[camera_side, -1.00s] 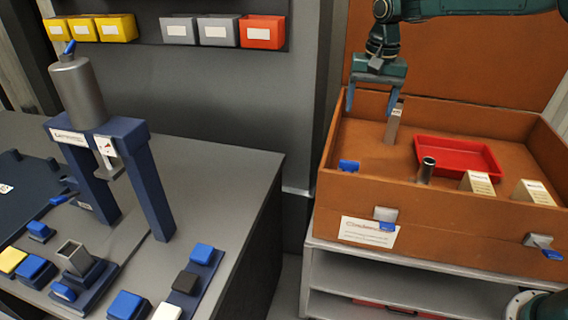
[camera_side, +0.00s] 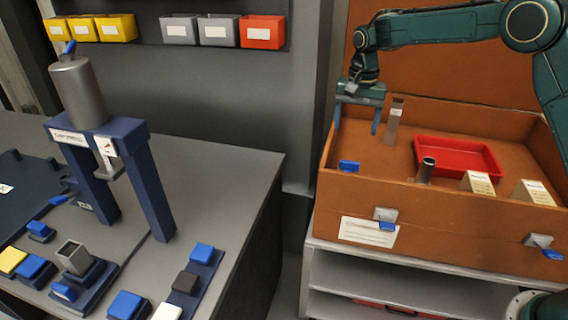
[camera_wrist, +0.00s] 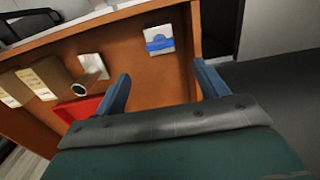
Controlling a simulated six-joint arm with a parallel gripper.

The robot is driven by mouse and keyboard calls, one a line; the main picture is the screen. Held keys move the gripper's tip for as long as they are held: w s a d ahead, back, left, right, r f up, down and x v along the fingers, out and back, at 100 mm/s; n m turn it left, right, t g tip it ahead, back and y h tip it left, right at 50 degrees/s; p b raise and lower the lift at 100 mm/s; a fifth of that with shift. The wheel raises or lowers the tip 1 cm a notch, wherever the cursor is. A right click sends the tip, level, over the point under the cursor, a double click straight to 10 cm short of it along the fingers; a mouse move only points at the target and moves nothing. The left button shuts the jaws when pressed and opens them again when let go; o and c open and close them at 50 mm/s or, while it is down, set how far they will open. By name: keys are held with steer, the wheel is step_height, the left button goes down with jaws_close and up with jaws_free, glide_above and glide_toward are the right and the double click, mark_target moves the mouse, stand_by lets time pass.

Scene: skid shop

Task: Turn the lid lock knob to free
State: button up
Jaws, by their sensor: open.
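A blue knob (camera_side: 349,166) is at the left inside the open brown case (camera_side: 345,206). In the wrist view the blue knob (camera_wrist: 159,43) has a white plate behind it and shows beyond the fingertips, between them. Two blue-handled latches, one left (camera_side: 387,226) and one right (camera_side: 552,254), sit on the case's front wall. I cannot tell for certain which of these blue parts is the lid lock knob. My gripper (camera_side: 356,125) is open and empty, pointing down over the left part of the case, above and apart from the blue knob. It also shows in the wrist view (camera_wrist: 161,71).
The brown lid (camera_side: 460,75) stands open behind. A bench with a press (camera_side: 80,95) is at left.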

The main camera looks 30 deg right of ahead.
mark_target(350, 161)
step_height(350, 161, down, 11)
steer(key=shift+f, duration=0.15)
stand_by(0.4)
steer(key=c, duration=1)
